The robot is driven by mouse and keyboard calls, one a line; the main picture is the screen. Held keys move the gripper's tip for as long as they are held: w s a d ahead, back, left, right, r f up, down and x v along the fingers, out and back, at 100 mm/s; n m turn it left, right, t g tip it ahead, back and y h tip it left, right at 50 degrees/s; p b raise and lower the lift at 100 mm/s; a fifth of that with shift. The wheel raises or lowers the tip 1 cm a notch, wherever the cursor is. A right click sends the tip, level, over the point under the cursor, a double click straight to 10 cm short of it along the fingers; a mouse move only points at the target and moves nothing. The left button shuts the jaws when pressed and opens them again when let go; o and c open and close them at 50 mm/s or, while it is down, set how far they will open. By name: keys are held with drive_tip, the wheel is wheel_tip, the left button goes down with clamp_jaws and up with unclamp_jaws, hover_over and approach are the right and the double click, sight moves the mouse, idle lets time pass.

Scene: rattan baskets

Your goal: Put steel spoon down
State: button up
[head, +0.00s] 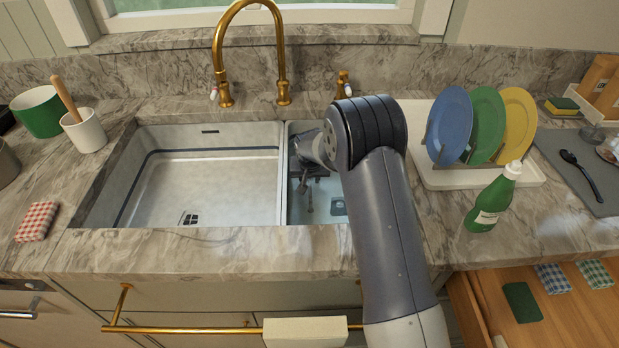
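My gripper (309,184) points down into the right, narrower basin of the sink (268,214). It is small, dark and partly hidden by my wrist and arm. A thin grey shape shows at its tip, low in the basin. I cannot tell if this shape is the steel spoon or part of a finger, nor whether the fingers are open or shut. The only clear spoon is a dark one (580,172) lying on a grey mat (552,147) at the far right.
A gold faucet (283,55) arches behind the sink. A white rack (485,178) with several coloured plates and a green bottle (492,200) stand right of my arm. A drawer (490,297) is open at lower right. The left basin (205,190) is empty.

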sight(310, 192)
drive_tip(key=shift+r, duration=0.1)
drive_tip(key=shift+r, duration=0.2)
drive_tip(key=v, duration=1.1)
drive_tip(key=shift+s+r+b, duration=0.2)
drive_tip(key=shift+r+b, duration=0.1)
drive_tip(key=shift+b, duration=0.05)
